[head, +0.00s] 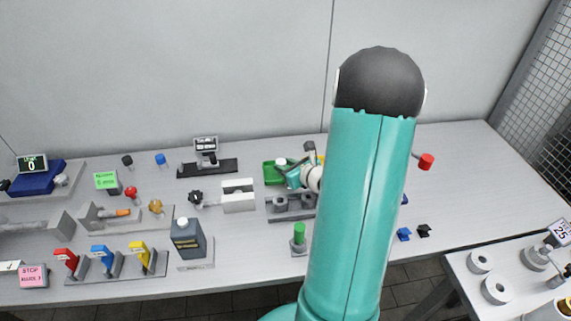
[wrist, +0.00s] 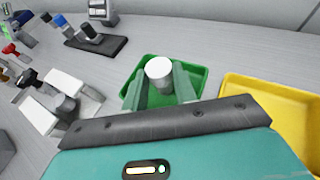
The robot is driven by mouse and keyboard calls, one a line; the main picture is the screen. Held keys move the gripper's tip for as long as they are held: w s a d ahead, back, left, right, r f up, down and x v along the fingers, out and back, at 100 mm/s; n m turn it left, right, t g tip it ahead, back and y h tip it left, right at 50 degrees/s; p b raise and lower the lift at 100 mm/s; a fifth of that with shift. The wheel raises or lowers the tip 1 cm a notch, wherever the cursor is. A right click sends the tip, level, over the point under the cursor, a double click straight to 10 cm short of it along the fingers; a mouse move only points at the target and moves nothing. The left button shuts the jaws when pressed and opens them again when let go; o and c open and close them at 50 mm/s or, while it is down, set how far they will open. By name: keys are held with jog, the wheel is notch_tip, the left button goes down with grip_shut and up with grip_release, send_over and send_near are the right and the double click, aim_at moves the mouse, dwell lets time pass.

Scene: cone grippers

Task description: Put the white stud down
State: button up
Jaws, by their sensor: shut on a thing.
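The white stud (wrist: 159,70) is between the two fingertips of my gripper (wrist: 160,84) in the wrist view. My gripper is shut on it, with its round top facing the camera. The green tray (wrist: 192,72) lies behind and around the fingers in this view. In the head view, the green tray (head: 271,173) is at mid table and my gripper (head: 287,171) reaches over it. The white stud (head: 281,162) shows there as a small white top. I cannot tell whether the stud touches the tray floor.
A yellow tray (wrist: 262,90) is right of the green one. A grey two-hole block (head: 291,206) stands just in front, a white block (head: 238,196) to the left. A dark-based device (head: 207,166) stands behind left. The table behind the trays is clear.

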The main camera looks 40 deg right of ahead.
jog(key=shift+a, duration=0.2)
jog(key=shift+d+f, duration=0.1)
jog(key=o, duration=1.1)
jog(key=shift+c, duration=0.2)
